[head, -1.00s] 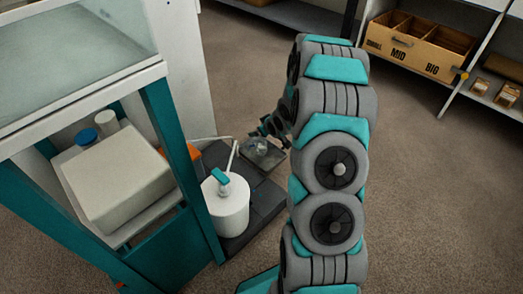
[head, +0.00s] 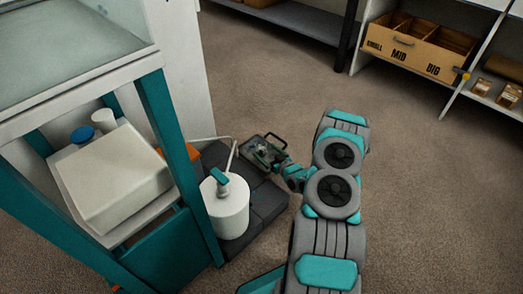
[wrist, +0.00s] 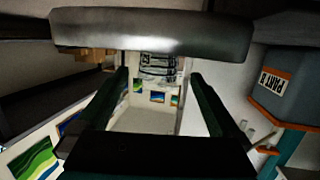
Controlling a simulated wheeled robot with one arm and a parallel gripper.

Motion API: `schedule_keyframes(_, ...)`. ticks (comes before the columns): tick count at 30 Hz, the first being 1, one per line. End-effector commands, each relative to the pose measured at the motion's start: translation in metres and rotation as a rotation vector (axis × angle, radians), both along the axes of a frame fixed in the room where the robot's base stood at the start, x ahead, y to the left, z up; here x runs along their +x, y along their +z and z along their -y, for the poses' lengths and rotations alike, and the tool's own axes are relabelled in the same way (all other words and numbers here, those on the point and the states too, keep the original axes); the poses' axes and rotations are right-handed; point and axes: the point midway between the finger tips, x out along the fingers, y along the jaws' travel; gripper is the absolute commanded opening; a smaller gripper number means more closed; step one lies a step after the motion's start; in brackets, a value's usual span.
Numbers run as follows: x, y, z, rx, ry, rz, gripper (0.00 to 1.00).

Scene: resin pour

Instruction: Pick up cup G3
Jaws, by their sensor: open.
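No cup marked G3 can be read in any view. In the head view a small grey dark-rimmed tray (head: 259,142) sits at the far end of the dark base, with something small and pale in it that is too small to tell. My gripper (head: 270,156) is at this tray, reaching in from the right. In the wrist view my gripper (wrist: 158,76) is open, with its two dark green fingers apart and no cup visible between them. A grey bar crosses the top of that view.
A white pump container (head: 228,205) stands on the dark base (head: 262,208) close to the tray. A teal-framed stand (head: 178,120) is at left. The wrist view shows a grey container marked PART B (wrist: 285,85). Shelving with a cardboard box (head: 415,50) is at the back; the floor between is clear.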

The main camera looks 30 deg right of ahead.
Motion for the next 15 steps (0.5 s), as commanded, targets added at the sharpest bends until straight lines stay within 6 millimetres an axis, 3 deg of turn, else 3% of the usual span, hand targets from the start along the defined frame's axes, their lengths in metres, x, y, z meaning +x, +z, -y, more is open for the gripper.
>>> schedule_keyframes(15, 0.053, -0.016, -0.007, -0.001, 0.002, 0.0, 1.0)
